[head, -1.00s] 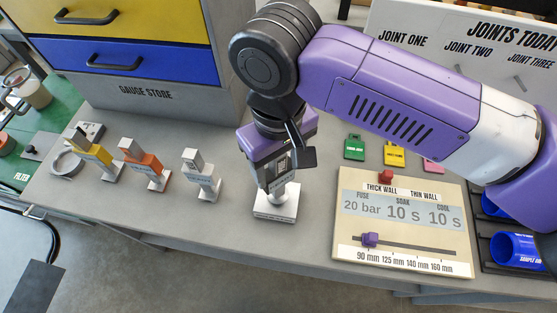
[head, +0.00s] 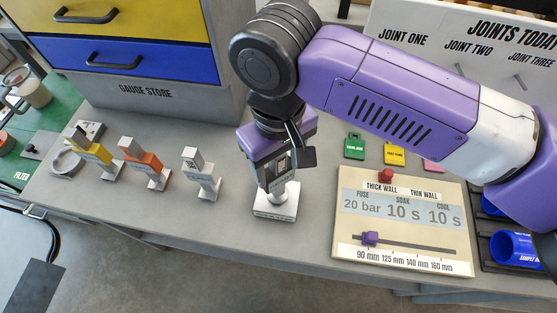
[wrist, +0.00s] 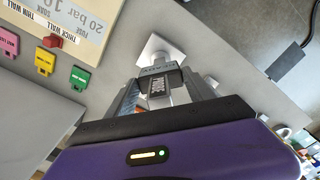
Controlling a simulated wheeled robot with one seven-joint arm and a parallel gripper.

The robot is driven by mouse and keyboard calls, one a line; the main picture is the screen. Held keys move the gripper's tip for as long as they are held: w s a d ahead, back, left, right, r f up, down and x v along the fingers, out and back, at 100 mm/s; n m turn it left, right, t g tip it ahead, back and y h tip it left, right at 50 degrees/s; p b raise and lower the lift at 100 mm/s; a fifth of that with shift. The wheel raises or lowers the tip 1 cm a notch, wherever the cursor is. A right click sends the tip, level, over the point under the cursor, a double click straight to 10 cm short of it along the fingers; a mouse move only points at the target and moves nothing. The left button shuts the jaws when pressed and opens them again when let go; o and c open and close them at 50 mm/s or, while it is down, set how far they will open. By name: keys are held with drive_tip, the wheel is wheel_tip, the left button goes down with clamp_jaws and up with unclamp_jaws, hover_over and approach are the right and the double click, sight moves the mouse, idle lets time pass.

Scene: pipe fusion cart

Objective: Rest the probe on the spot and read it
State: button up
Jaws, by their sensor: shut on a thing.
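My gripper (head: 277,178) points down over the bench to the left of the control panel. Its fingers, also seen in the wrist view (wrist: 160,88), are shut on a grey upright piece with a dark lettered label, which I take to be the probe (wrist: 157,86). The probe's lower end meets a pale round stem on a white square block (head: 274,207), also in the wrist view (wrist: 160,48). I cannot tell whether stem and block belong to the probe or are a separate stand.
Yellow (head: 92,152), orange (head: 142,163) and white (head: 202,175) upright tools stand in a row at left. The panel (head: 405,222) with a purple slider (head: 370,238) is at right. Green (head: 355,146) and yellow (head: 395,154) tags lie behind it. The gauge store (head: 130,90) is behind.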

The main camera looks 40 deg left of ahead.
drive_tip(key=shift+f, duration=0.45)
idle(0.6)
drive_tip(key=shift+s+d+f, duration=0.1)
drive_tip(key=shift+f, duration=0.15)
idle(3.1)
drive_tip(key=o, duration=1.3)
drive_tip(key=shift+o, duration=0.2)
drive_tip(key=shift+r, duration=0.1)
drive_tip(key=shift+r, duration=3.9)
